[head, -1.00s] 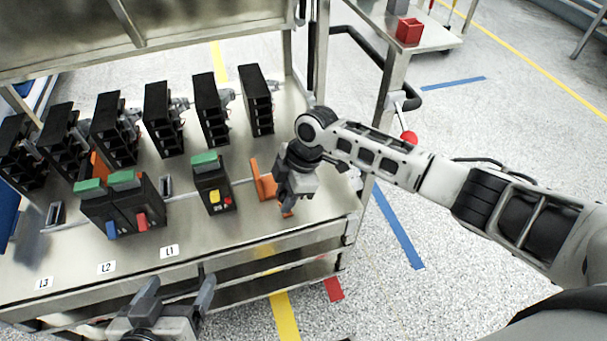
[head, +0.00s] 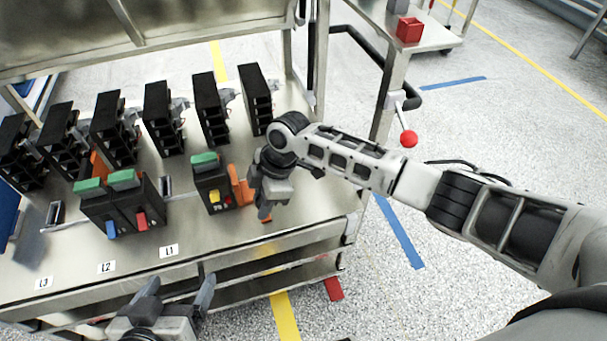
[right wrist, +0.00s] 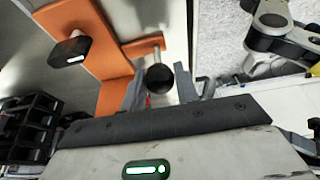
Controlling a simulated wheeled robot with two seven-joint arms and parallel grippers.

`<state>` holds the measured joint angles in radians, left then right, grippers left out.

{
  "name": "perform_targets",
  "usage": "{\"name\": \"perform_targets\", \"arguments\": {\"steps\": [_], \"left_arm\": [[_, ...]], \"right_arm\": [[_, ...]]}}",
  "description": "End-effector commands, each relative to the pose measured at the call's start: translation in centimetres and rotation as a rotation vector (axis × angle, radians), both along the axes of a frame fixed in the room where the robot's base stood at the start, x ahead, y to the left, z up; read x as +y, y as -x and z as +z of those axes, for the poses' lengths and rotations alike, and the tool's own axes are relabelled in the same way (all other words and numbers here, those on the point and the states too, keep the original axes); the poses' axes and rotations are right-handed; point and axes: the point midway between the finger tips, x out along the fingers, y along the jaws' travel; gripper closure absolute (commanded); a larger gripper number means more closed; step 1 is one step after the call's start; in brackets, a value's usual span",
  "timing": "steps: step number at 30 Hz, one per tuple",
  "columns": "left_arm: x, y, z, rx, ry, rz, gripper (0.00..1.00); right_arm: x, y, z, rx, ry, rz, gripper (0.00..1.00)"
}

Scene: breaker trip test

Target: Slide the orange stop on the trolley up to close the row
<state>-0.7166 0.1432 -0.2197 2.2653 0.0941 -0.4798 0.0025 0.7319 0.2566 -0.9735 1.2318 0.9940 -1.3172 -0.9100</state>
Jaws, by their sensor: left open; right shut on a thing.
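The orange stop (head: 238,186) stands on the rail of the trolley (head: 310,225), close beside the right side of a black breaker (head: 211,186) with a green top and a yellow part. I cannot tell whether they touch. My right gripper (head: 265,214) is at the stop's right side and shut on it. In the right wrist view, the orange stop (right wrist: 95,52) fills the upper left, and a dark round knob (right wrist: 160,78) shows between my right fingers (right wrist: 163,95). My left gripper (head: 180,288) is open and empty in front of the trolley's front edge.
Two more green-topped breakers (head: 122,210) stand further left on the rail. A row of tall black units (head: 165,118) stands behind. Labels L1 (head: 169,251), L2 and L3 lie along the front. The deck right of my right gripper is clear.

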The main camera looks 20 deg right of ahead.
Motion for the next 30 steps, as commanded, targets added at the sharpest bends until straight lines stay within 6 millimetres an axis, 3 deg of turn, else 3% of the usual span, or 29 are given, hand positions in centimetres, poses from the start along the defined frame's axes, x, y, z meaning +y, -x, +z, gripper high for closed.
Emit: {"name": "perform_targets", "arguments": {"steps": [30], "left_arm": [[0.0, 0.0, -0.8, -0.001, 0.0, 0.0, 0.18]], "right_arm": [[5.3, 0.2, 0.0, -0.001, -0.002, 0.002, 1.0]]}}
